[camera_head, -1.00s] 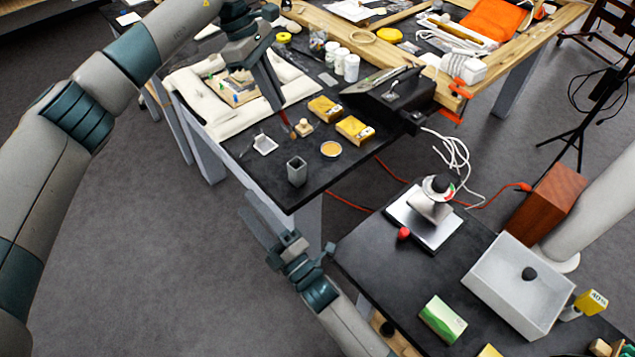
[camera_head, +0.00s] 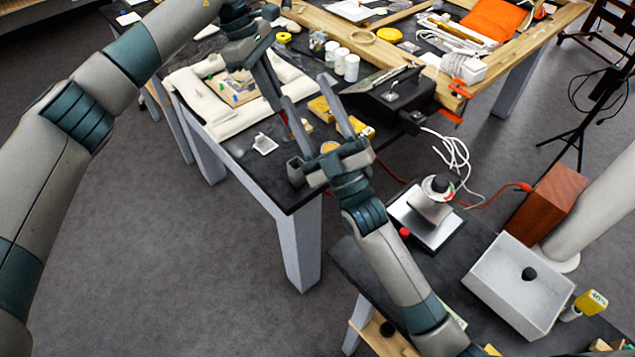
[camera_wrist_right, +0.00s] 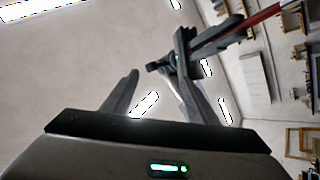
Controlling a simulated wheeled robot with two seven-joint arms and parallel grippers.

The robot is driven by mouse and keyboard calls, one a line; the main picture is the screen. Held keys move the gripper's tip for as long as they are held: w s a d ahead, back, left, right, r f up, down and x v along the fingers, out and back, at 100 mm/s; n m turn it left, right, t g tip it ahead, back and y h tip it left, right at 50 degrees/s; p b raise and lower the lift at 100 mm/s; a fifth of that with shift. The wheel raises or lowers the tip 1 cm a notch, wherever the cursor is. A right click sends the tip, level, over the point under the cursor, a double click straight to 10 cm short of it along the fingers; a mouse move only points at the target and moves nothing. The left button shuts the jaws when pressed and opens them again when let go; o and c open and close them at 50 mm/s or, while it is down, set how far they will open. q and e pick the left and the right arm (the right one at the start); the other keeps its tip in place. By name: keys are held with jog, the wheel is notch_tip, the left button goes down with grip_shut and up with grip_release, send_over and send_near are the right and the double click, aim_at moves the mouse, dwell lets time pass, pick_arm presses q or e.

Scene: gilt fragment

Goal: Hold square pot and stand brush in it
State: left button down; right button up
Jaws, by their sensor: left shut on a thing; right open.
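The grey square pot (camera_head: 294,171) stands upright near the table's front corner, partly covered by my right gripper in the head view. My left gripper (camera_head: 275,103) is shut on the thin reddish brush (camera_head: 285,118), above the table behind the pot. The brush's reddish shaft also shows in the right wrist view (camera_wrist_right: 250,20); its lower end is hard to make out. My right gripper (camera_head: 306,90) is open, its fingers pointing away over the table, beside and above the pot. I see nothing between its fingers; whether they touch anything is unclear.
A small white dish (camera_head: 265,144) lies left of the pot. A round yellow tin (camera_head: 329,147) and yellow boxes (camera_head: 320,108) are partly behind my right gripper. A black device (camera_head: 395,95) stands to the right. A gap separates this table from the front one.

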notch_tip(320, 180, down, 8)
jog(key=w+a+f+n+g+y, duration=0.15)
jog(key=n+g, duration=0.25)
jog(key=n, duration=0.6)
jog(key=n+g+h, duration=0.4)
jog(key=n, duration=1.4)
send_near(293, 162)
jog(key=shift+w, duration=0.1)
jog(key=shift+w+a+r, duration=0.1)
jog(key=shift+w+a, duration=0.05)
jog(key=x, duration=1.1)
jog(key=shift+w+a, duration=0.25)
